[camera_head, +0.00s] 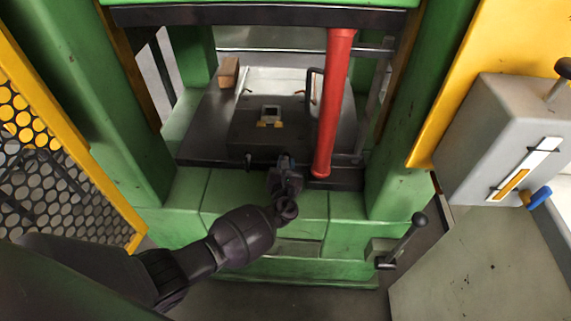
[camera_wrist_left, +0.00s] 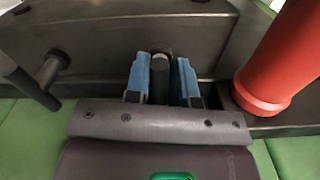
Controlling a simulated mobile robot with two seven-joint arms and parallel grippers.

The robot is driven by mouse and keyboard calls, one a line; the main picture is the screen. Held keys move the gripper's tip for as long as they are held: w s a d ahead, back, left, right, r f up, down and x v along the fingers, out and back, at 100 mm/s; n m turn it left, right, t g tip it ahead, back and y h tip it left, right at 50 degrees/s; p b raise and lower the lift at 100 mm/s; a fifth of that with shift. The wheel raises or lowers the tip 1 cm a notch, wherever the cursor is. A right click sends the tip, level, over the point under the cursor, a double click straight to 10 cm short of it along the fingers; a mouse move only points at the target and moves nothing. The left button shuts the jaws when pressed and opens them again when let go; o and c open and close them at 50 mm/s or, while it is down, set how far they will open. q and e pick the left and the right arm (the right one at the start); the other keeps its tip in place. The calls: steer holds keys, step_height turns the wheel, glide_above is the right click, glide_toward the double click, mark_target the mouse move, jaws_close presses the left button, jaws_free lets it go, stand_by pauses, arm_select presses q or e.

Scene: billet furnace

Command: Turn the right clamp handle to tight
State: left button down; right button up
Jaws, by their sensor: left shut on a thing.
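The right clamp handle (camera_wrist_left: 160,75) is a short dark bar with a rounded end on the front of the dark bolster. My left gripper (camera_wrist_left: 161,84) has its two blue fingers on either side of the handle and is shut on it. In the head view my left gripper (camera_head: 286,162) is at the front edge of the dark bed and hides the handle. The left clamp handle (camera_wrist_left: 42,76) stands apart, to the left; it also shows small in the head view (camera_head: 248,161). My right gripper is not in view.
A red cylinder (camera_head: 334,105) stands close to the right of my gripper. A dark die block (camera_head: 262,135) lies behind it. Green press columns (camera_head: 400,130) flank the bed. A black-knobbed lever (camera_head: 405,240) is at lower right, and a yellow guard (camera_head: 60,135) is at left.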

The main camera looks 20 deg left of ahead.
arm_select(q)
steer(key=c, duration=1.1)
jaws_free()
steer(key=shift+o, duration=0.6)
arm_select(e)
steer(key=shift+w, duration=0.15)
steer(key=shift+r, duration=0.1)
arm_select(q)
steer(key=shift+s, duration=0.25)
steer(key=p+v, duration=0.1)
steer(key=v, duration=0.2)
steer(key=shift+s+d+r, duration=0.15)
steer(key=shift+s+d, duration=0.05)
steer(key=shift+s, duration=0.15)
steer(key=p+v, duration=0.1)
steer(key=v, duration=0.4)
steer(key=shift+s, duration=0.2)
steer(key=shift+s+d, duration=0.15)
steer(key=shift+s, duration=0.45)
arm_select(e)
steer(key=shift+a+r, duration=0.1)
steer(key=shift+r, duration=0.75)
